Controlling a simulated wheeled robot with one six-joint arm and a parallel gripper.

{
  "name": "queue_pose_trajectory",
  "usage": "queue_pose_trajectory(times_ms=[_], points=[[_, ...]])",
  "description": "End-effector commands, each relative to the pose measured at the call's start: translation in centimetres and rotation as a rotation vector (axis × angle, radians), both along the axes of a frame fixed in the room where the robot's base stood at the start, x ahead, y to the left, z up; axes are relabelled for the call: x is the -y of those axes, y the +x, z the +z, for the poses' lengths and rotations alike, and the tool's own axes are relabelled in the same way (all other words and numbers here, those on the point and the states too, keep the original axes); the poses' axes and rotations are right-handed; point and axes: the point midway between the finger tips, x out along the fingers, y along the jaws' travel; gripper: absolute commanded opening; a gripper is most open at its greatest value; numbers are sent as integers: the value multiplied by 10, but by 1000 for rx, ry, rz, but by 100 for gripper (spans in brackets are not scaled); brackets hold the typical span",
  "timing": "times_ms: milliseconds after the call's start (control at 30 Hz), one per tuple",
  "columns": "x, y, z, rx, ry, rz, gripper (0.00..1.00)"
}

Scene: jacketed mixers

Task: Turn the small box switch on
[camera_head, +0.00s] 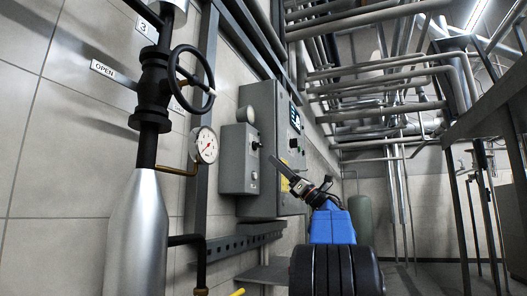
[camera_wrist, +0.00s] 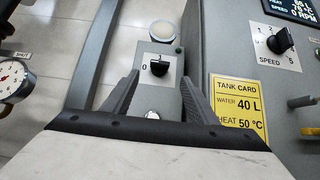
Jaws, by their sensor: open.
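The small grey box (camera_head: 239,159) is on the wall left of a bigger grey cabinet in the head view. Its black rotary switch knob (camera_head: 256,145) sits on its front. In the wrist view the knob (camera_wrist: 158,67) is on a light plate marked 0 at left and 1 at top; which mark it points to is hard to tell. My gripper (camera_wrist: 159,78) is open and empty, its fingers left and right of the knob in that view. In the head view my gripper (camera_head: 279,166) is in front of the boxes, apart from the knob.
The big cabinet (camera_head: 270,130) has a display, a SPEED knob (camera_wrist: 283,40) and a yellow tank card (camera_wrist: 239,115). A round pale lamp (camera_wrist: 163,31) is above the small box. A pressure gauge (camera_head: 204,145) and valve wheel (camera_head: 192,79) stand to the left.

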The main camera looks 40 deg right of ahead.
Motion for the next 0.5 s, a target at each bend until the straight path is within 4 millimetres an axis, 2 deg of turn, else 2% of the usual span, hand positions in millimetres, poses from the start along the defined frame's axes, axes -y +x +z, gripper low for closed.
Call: queue_pose_trajectory(times_ms=[300, 500], points=[[-15, 37, 39, 0, -1, 2, 53], [-21, 53, 56, -1, 0, 1, 53]])
